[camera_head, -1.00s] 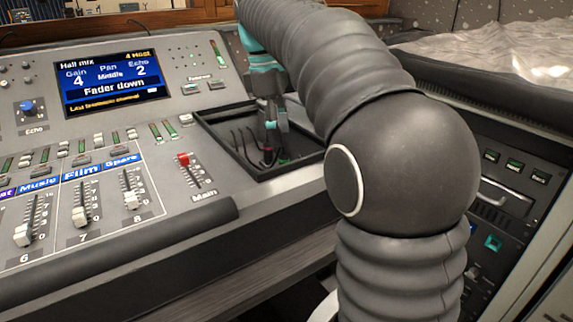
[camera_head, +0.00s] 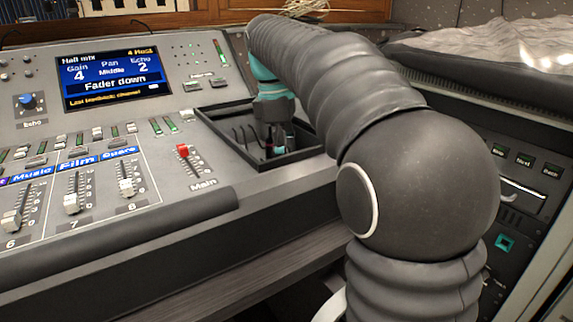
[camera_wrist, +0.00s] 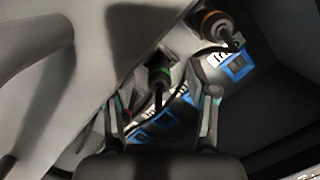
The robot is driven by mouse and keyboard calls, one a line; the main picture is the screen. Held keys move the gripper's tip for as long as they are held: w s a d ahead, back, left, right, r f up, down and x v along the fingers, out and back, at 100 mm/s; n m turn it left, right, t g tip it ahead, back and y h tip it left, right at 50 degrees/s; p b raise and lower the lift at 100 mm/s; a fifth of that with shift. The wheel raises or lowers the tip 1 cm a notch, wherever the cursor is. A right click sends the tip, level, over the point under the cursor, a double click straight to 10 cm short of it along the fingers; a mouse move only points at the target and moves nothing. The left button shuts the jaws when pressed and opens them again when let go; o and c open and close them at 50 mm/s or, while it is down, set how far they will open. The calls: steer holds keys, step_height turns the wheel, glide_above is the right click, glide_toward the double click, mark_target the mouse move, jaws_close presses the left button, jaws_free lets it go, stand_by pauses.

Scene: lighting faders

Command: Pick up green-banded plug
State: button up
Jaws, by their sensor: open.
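An orange-banded plug (camera_wrist: 215,24) with a cable lies up and right in the wrist view. Blue-framed sockets (camera_wrist: 236,66) are nearby. In the head view, a red-capped fader (camera_head: 183,151) stands left of the tray, and the screen (camera_head: 117,80) is farther left.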

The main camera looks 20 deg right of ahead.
jaws_close()
steer(key=shift+r, duration=0.55)
step_height(320, 180, up, 11)
steer(key=p, duration=0.4)
steer(key=s+d+r, duration=0.1)
steer(key=s+d, duration=0.1)
steer(key=s, duration=0.6)
steer(key=s+d+r, duration=0.2)
steer(key=s+d, duration=0.1)
steer(key=s, duration=0.6)
steer(key=shift+d, duration=0.3)
steer(key=shift+a, duration=0.15)
